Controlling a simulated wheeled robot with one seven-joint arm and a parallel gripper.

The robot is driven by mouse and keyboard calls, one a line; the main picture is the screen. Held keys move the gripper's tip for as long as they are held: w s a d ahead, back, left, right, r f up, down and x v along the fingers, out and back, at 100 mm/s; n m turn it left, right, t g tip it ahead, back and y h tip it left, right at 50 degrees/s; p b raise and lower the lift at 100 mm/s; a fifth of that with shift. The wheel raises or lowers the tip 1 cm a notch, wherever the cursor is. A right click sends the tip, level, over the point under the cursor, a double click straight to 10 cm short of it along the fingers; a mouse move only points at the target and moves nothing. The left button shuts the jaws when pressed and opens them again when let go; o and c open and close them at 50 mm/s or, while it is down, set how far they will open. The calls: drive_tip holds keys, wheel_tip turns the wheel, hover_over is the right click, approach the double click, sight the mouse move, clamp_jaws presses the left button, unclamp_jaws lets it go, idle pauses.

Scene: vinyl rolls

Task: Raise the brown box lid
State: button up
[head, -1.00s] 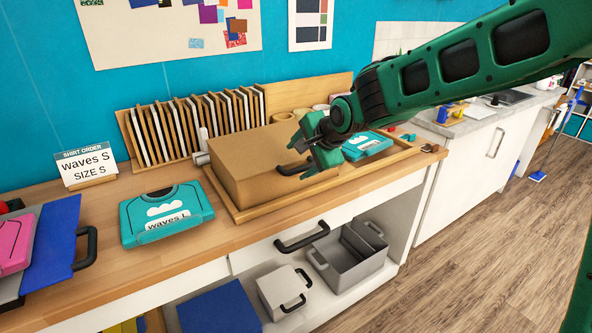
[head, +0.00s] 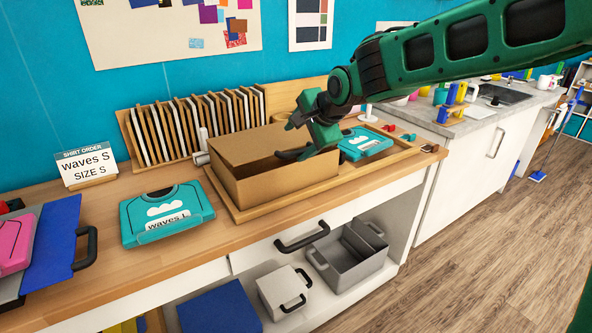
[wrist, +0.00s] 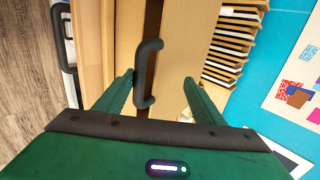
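The brown box (head: 285,186) stands on a wooden tray on the counter. Its lid (head: 250,144) is tilted up a little, front edge lifted, with a dark gap between lid and box front. The black lid handle (head: 289,154) is partly hidden by my gripper (head: 297,140) in the head view. In the wrist view, my gripper (wrist: 160,80) has its fingers spread wide. The handle (wrist: 148,75) lies between them, close to the left finger; whether they touch I cannot tell.
A teal case (head: 365,144) lies right of the box, and another teal case (head: 165,212) lies left of it. A rack of upright boards (head: 200,118) stands behind. Grey bins (head: 350,258) sit on the shelf below.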

wheel_tip(320, 180, up, 6)
drive_tip(key=w, duration=0.1)
drive_tip(key=shift+a+r, duration=0.2)
drive_tip(key=shift+a, duration=0.2)
idle(0.6)
drive_tip(key=shift+w+r, duration=0.1)
drive_tip(key=shift+w, duration=0.1)
drive_tip(key=w+a+r, duration=0.5)
drive_tip(key=w+r, duration=0.3)
drive_tip(key=r, duration=0.3)
drive_tip(key=shift+a, duration=0.25)
idle(1.8)
idle(0.3)
